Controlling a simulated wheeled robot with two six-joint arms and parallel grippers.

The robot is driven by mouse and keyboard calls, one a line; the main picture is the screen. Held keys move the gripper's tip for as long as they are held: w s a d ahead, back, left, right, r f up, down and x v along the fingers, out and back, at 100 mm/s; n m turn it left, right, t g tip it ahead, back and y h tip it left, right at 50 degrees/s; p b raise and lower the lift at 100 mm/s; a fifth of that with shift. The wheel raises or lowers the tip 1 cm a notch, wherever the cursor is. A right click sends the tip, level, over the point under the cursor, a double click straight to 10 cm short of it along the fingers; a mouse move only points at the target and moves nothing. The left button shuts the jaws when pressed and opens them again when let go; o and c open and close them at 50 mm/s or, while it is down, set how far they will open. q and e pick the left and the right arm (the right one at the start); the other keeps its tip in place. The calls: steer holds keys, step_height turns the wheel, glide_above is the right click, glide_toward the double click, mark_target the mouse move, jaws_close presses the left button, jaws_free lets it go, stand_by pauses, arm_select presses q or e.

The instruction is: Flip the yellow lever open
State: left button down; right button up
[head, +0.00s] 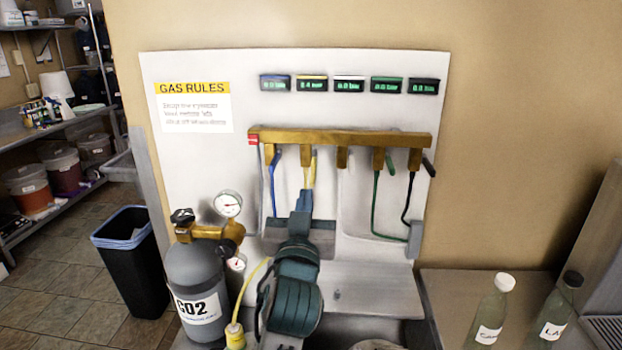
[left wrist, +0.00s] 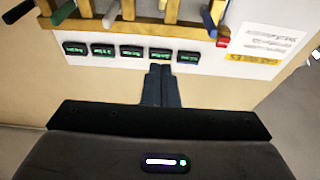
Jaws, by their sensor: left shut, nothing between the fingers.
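A brass manifold (head: 365,138) with several coloured levers is mounted on a white panel. The yellow lever (head: 314,158) is at its second valve from the left, above a yellow hose. In the left wrist view, which looks upside down, the yellow lever (left wrist: 163,5) is at the top edge and partly cut off. My left gripper (head: 303,196) is shut and empty, its tips just below the yellow lever in the head view. My right gripper is out of view.
The blue lever (head: 275,157) and white lever (left wrist: 111,14) flank the yellow one. A CO2 cylinder (head: 196,287) with gauges stands at lower left. Bottles (head: 493,315) stand on the right counter. A black bin (head: 132,265) is on the floor at left.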

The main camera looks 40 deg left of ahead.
mark_target(312, 178)
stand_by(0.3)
arm_select(q)
steer(key=shift+w+a+f+b, duration=0.15)
steer(key=shift+w+a+b, duration=0.15)
steer(key=shift+w+a, duration=1.05)
steer(key=shift+w+a+f+b, duration=0.2)
steer(key=shift+w+a, duration=0.5)
steer(key=shift+w, duration=1.25)
steer(key=shift+w+a+f+b, duration=0.1)
steer(key=shift+w+a+b, duration=0.25)
steer(key=shift+w+a, duration=1)
steer(key=shift+w+d, duration=0.3)
